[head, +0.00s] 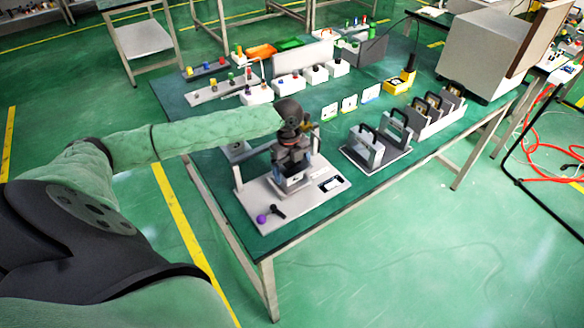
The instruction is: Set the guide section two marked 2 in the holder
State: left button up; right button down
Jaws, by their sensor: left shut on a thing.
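My left gripper (292,163) reaches in from the left and points down over a light grey base plate (325,200) near the table's front corner. It is shut on a small grey block-like piece (292,184), which looks like the guide section. A marking 2 on it cannot be read. The piece is at or just above the plate, partly hidden by the gripper; I cannot tell whether it is seated. The base plate, which looks like the holder, has upright posts, a purple knob (262,219) and a black handle (279,211). My right gripper is not in view.
Right of the plate stands a rack with black-handled frames (366,146); more are in a grey rack (432,110). Small cards (349,103), a yellow device (400,82) and white blocks (257,94) stand behind. A large grey box (482,55) is at the back right.

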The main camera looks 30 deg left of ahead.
pick_arm(q)
jog(key=shift+f, duration=1.4)
jog(key=o, duration=1.1)
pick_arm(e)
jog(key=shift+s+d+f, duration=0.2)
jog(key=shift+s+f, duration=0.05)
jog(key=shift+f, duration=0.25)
pick_arm(q)
jog(key=shift+r, duration=0.25)
jog(key=r, duration=0.2)
jog(key=r+b, duration=0.1)
jog(key=r, duration=0.2)
jog(key=r+b, duration=0.1)
jog(key=r, duration=0.1)
jog(key=shift+w+a+r, duration=0.15)
jog(key=shift+a, duration=0.25)
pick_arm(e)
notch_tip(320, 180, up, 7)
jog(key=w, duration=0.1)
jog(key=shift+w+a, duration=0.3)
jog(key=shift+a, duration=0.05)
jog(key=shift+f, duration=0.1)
